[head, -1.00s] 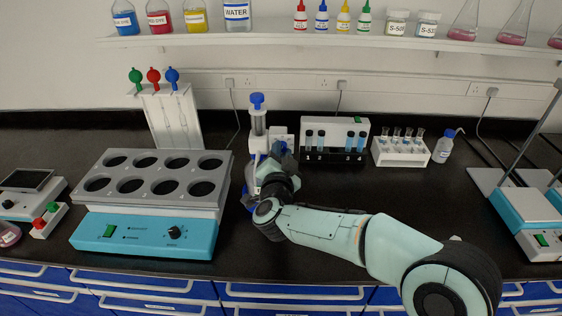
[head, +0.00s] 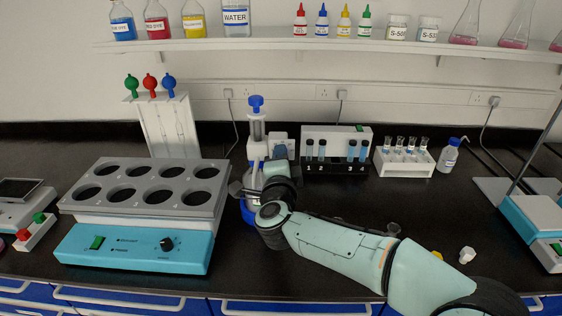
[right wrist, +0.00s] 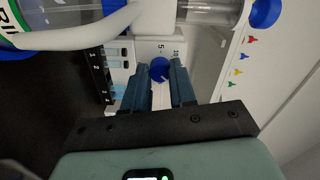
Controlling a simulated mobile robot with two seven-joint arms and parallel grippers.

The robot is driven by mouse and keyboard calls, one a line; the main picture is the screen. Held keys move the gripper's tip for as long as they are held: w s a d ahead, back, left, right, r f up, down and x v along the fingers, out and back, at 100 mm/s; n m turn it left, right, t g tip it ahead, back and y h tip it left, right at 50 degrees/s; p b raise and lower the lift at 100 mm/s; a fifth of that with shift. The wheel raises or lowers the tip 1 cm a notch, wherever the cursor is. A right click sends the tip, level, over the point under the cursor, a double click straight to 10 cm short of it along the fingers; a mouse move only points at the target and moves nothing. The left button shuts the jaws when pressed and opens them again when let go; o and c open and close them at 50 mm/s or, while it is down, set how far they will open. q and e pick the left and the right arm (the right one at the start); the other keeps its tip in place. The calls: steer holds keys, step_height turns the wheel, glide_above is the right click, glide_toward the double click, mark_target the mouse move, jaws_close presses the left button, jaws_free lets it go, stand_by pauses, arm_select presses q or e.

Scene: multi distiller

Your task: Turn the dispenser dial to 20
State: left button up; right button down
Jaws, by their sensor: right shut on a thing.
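I cannot read a 20 or the dial's exact setting. My right gripper (right wrist: 160,84) has its two fingers on either side of the dial, shut on it. In the head view my right gripper (head: 268,172) covers part of the dispenser's body. My left gripper is not in view.
An eight-hole heater block (head: 150,215) stands at left. A pipette stand (head: 165,125) is behind it. A tube instrument (head: 335,150), a white tube rack (head: 403,160) and a wash bottle (head: 448,155) stand right of the dispenser. The bench front right of centre is partly clear.

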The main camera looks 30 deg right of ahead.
stand_by(0.4)
steer(key=c, duration=0.9)
jaws_free()
steer(key=v, duration=1.3)
steer(key=shift+s+r, duration=0.1)
steer(key=shift+s, duration=0.15)
